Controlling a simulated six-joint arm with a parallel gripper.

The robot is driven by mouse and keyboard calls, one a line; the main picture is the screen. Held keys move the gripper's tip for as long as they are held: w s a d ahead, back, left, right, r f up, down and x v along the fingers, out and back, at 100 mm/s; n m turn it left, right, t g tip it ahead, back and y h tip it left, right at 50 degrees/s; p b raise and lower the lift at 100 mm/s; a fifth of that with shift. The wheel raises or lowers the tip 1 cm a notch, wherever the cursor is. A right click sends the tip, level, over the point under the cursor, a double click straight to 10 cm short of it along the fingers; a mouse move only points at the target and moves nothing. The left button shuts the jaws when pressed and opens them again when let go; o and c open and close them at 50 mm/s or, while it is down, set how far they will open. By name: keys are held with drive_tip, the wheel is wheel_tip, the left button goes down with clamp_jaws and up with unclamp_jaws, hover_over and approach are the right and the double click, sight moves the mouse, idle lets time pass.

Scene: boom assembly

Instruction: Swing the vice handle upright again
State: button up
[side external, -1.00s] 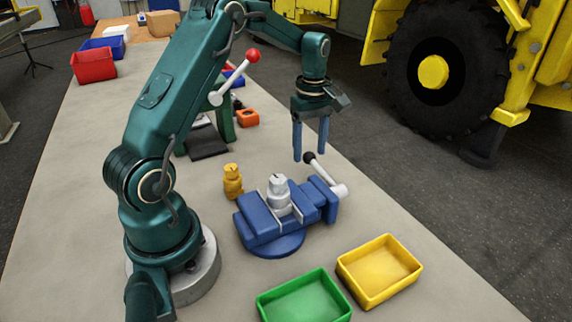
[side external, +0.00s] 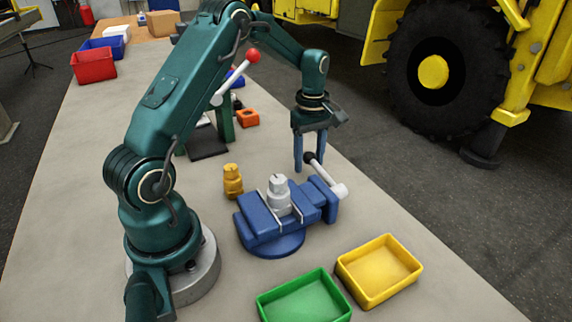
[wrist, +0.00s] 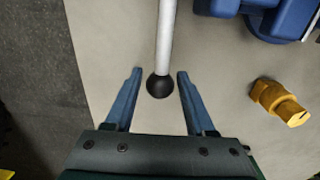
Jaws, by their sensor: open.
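The blue vice (side external: 270,222) stands on the bench with a silver part (side external: 278,192) between its jaws. Its handle (side external: 325,175) is a pale rod with a black ball (side external: 309,158) at the end. The rod is tilted, leaning up and left from its silver hub (side external: 341,190). My gripper (side external: 309,168) is open, with its blue fingers pointing down at the ball end. In the wrist view the black ball (wrist: 159,86) lies between the two open fingers (wrist: 158,76), with a gap on each side. The rod (wrist: 166,35) runs away from it to the top edge.
A brass fitting (side external: 232,181) stands left of the vice and also shows in the wrist view (wrist: 280,102). A green bin (side external: 262,304) and a yellow bin (side external: 345,278) lie in front. An orange block (side external: 247,118) sits behind. The bench edge is close on the right.

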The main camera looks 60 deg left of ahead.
drive_tip(key=c, duration=0.7)
drive_tip(key=shift+r, duration=0.15)
drive_tip(key=shift+d+r, duration=0.15)
drive_tip(key=shift+r, duration=0.45)
drive_tip(key=shift+d+r, duration=0.15)
drive_tip(key=shift+r, duration=0.4)
drive_tip(key=shift+r, duration=0.15)
drive_tip(key=shift+d+r, duration=0.25)
drive_tip(key=shift+r, duration=0.2)
drive_tip(key=shift+d+r, duration=0.2)
drive_tip(key=shift+r, duration=0.25)
